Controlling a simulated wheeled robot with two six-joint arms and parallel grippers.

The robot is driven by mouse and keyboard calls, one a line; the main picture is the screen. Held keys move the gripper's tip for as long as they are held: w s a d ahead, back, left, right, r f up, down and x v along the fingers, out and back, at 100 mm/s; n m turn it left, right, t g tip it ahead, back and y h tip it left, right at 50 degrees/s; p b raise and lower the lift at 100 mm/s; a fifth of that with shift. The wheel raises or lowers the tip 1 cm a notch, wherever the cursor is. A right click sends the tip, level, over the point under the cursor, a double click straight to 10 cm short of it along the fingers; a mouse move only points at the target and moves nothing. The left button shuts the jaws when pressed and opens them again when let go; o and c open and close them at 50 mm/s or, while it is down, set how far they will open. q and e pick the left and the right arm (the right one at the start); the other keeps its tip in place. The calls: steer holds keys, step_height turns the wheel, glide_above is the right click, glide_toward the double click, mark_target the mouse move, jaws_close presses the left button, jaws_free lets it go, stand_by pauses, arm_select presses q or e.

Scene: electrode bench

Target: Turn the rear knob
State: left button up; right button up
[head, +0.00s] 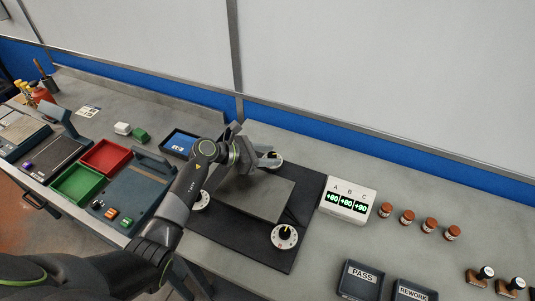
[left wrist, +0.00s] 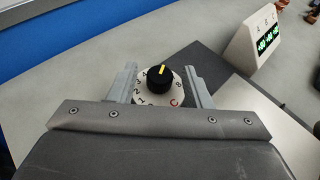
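The rear knob is a black knob (left wrist: 160,79) with a yellow pointer line on a round white numbered dial (left wrist: 171,101). In the head view the rear dial (head: 276,161) shows partly behind my left gripper (head: 268,157). My left gripper is open, with one finger on each side of the knob in the left wrist view (left wrist: 160,86). A gap shows between the knob and each finger. The pointer line points nearly straight up in that view. My right gripper is not in view.
Two more dials, a left one (head: 201,201) and a front one (head: 285,236), sit around a grey plate (head: 262,199) on a black mat (head: 240,238). A white display (head: 347,199) with green digits stands right of them. Several brown-capped jars (head: 407,217) stand farther right.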

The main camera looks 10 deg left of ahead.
arm_select(q)
steer(key=c, duration=0.9)
steer(key=shift+s+r+n+t+p, duration=0.15)
steer(key=shift+n+t+p, duration=0.25)
steer(key=shift+p, duration=0.2)
steer(key=n+t+y+p, duration=0.2)
steer(key=p, duration=0.1)
steer(key=n+y+p, duration=0.1)
steer(key=y+p, duration=0.1)
steer(key=shift+s+d+r+n+t, duration=0.1)
steer(key=shift+d+n+t, duration=0.15)
steer(key=shift+n+t, duration=0.15)
steer(key=shift+f+n+t+y+p, duration=0.35)
steer(key=shift+n+y+p, duration=0.35)
steer(key=shift+p, duration=0.55)
steer(key=shift+r, duration=0.1)
steer(key=o, duration=1)
